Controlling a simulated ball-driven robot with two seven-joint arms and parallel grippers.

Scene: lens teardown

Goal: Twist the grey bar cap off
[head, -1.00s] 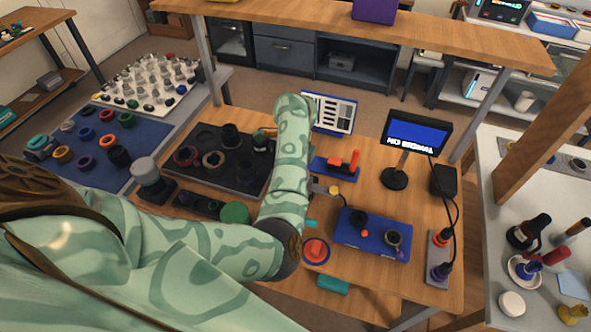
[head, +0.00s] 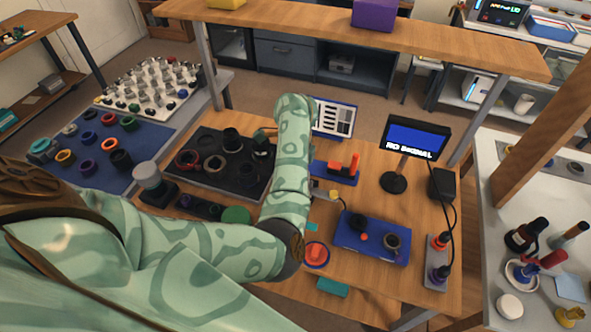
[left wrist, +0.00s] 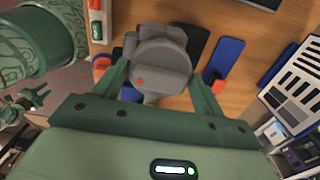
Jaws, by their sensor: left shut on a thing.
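The grey bar cap (left wrist: 162,58) fills the middle of the left wrist view. It is round, with a raised bar across its near side and a small orange dot on it. My left gripper (left wrist: 158,82) has its two green fingers on either side of the cap and is shut on it. What lies under the cap is mostly hidden. In the head view my patterned left arm reaches up the middle of the bench, and the gripper and cap cannot be made out there. My right gripper is not in view.
A dark tray (head: 205,181) with several rings lies left of my forearm. Right of it are a blue stand with a red tool (head: 352,163), a blue tray (head: 345,236), a monitor (head: 415,137) and a printed chart (head: 335,118). Bare wood shows between them.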

